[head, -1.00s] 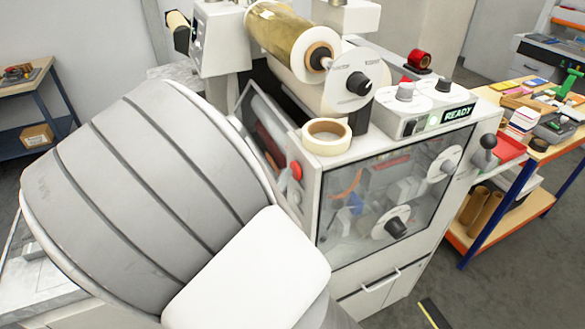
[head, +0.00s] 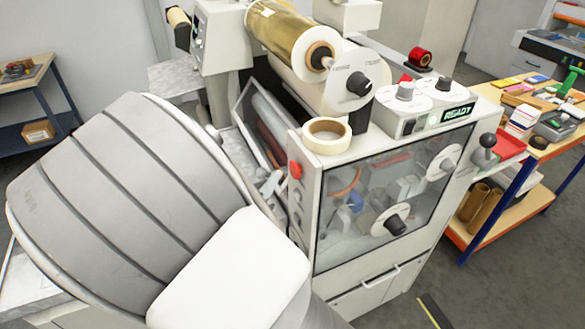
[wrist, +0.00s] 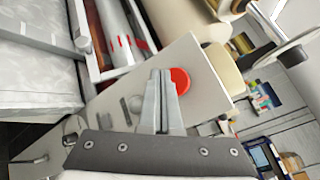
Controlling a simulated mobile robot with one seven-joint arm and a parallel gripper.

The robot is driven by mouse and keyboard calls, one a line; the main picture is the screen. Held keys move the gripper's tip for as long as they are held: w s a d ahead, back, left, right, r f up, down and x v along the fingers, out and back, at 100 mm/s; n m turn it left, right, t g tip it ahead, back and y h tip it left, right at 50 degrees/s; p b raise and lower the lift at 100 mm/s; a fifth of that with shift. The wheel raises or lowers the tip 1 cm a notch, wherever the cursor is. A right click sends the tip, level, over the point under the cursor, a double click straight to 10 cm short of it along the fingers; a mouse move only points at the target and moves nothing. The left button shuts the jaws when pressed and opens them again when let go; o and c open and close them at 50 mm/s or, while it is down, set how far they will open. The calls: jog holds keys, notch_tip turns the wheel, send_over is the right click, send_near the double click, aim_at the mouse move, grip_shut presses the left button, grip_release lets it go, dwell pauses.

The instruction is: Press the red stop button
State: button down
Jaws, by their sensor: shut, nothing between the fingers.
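The red stop button (head: 295,170) is a round red cap on the narrow left side panel of the white machine (head: 311,205), near its top front corner. In the wrist view the red button (wrist: 181,80) shows on the pale panel, just right of the fingertips and partly behind them. My gripper (wrist: 161,73) is shut and empty, its tips pointing toward the panel beside the button. I cannot tell whether the tips touch the panel. In the head view my arm covers the lower left, and the gripper (head: 272,183) shows only partly, left of the button.
A roll of tape (head: 326,146) lies on the machine top. A tilted clear guard (head: 258,125) stands open left of the button, near my gripper. Gold film roll (head: 288,32) sits above. A READY display (head: 457,113) and knobs are at the right.

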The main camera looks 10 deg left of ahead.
jog(key=s+a, duration=0.1)
jog(key=s+a+p, duration=0.1)
jog(key=a, duration=0.1)
jog(key=shift+s+a, duration=0.1)
jog(key=shift+a, duration=0.1)
dwell(0.8)
